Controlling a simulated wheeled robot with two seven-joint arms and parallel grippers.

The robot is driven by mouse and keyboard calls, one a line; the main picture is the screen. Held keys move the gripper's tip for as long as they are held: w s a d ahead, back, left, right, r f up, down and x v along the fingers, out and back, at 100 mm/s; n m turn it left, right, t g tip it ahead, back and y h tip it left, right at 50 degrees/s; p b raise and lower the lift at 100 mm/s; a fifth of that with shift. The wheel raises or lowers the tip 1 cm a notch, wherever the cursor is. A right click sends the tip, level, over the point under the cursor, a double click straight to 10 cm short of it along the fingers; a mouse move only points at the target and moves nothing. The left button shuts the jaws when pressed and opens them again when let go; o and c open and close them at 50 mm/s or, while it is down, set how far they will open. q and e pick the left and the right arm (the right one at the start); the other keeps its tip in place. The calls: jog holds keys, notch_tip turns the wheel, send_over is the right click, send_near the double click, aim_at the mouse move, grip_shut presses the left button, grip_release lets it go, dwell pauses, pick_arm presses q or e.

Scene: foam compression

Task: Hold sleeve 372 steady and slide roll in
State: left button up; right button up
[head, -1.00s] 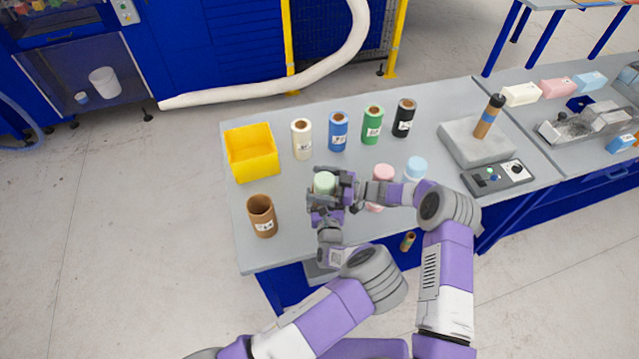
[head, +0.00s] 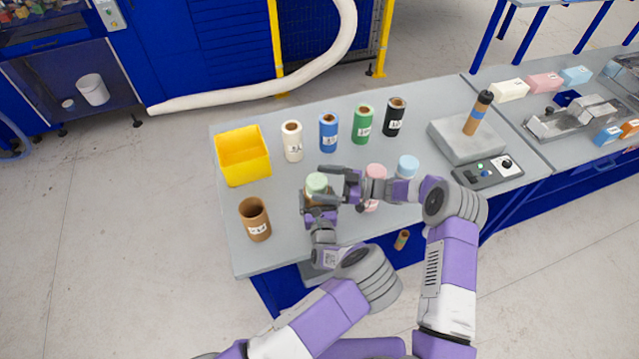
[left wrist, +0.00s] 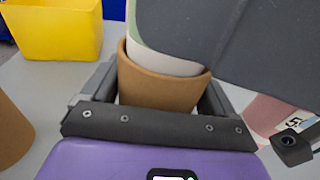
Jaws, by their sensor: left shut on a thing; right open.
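My left gripper (head: 318,208) is shut on a brown cardboard sleeve (left wrist: 160,88), which stands upright between its jaws near the front of the table. A pale green and white roll (head: 316,182) sits partly inside the sleeve's open top and sticks up above its rim. The roll also shows in the left wrist view (left wrist: 165,55). My right gripper (head: 338,184) is open just to the right of the roll. Its dark finger hides part of the roll in the left wrist view, so I cannot tell whether it touches. The held sleeve's number is not readable.
Another brown sleeve (head: 256,220) stands at left, in front of a yellow bin (head: 243,156). White, blue, green and black rolls (head: 394,117) stand along the back. Pink (head: 375,173) and light blue (head: 407,167) rolls are close behind my right wrist. A grey block with a post (head: 466,141) stands at right.

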jog(key=shift+s+d+r, duration=0.15)
jog(key=shift+d+r, duration=0.2)
jog(key=shift+d, duration=0.4)
jog(key=shift+s+d+r, duration=0.1)
jog(key=shift+d+r, duration=0.2)
jog(key=shift+d, duration=0.45)
pick_arm(q)
jog(key=o, duration=0.8)
jog(key=shift+o, duration=0.2)
